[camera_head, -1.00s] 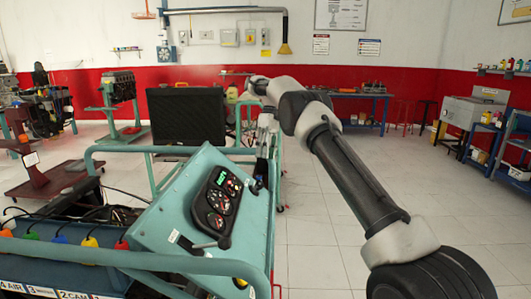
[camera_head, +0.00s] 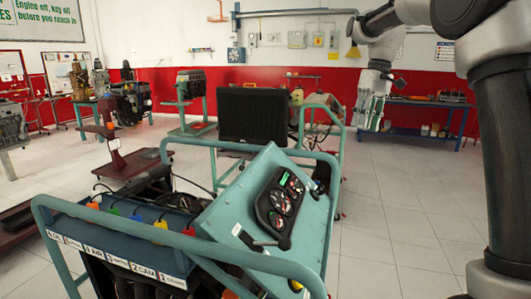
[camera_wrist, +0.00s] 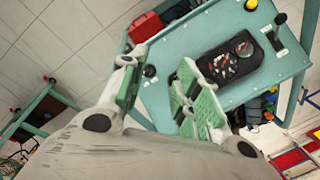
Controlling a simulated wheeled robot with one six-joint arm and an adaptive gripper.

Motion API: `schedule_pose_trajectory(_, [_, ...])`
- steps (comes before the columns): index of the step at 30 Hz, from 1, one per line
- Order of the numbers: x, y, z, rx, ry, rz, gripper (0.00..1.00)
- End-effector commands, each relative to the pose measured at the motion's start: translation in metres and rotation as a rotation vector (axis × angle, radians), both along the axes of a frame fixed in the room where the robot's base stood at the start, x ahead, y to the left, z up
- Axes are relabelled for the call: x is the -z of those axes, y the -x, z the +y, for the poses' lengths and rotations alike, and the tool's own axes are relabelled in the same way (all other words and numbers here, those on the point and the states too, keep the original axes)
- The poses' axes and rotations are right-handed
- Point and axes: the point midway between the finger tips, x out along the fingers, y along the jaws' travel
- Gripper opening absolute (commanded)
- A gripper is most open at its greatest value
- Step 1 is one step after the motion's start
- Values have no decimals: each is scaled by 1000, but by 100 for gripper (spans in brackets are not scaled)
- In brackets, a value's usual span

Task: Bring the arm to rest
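My gripper (camera_head: 369,112) hangs fingers down in the head view, right of the teal engine trainer (camera_head: 215,222) and its sloping panel. My arm comes in from the upper right. In the wrist view the two green-padded fingers of my gripper (camera_wrist: 160,82) stand apart with nothing between them. Behind them lies the trainer's panel with its black gauge cluster (camera_wrist: 228,62). The same gauge cluster (camera_head: 279,200) shows in the head view. My gripper appears clear of the panel and touches nothing that I can see.
A black screen-like panel (camera_head: 254,115) stands behind the trainer. Other engine stands (camera_head: 197,88) are at the back left. A blue workbench (camera_head: 425,103) stands along the red wall. The tiled floor (camera_head: 395,215) right of the trainer is clear.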

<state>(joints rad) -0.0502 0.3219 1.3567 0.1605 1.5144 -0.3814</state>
Motion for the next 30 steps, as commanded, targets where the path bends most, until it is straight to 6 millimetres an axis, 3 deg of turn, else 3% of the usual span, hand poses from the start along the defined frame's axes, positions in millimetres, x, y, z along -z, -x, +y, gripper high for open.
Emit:
schedule_pose_trajectory(1, [-11, 24, -5, 30, 10, -24, 32])
schedule_pose_trajectory(4, [-22, 66, -15, 90, 28, -72, 32])
schedule_pose_trajectory(9, [-24, 141, -32, 191, 54, -155, 32])
schedule_pose_trajectory(14, [-9, 213, -45, 279, 72, -233, 32])
schedule_pose_trajectory(18, [18, 270, -54, 352, 80, -300, 32])
schedule_pose_trajectory(24, [58, 322, -63, 424, 85, -370, 32])
schedule_pose_trajectory(30, [74, 338, -66, 448, 86, -394, 32])
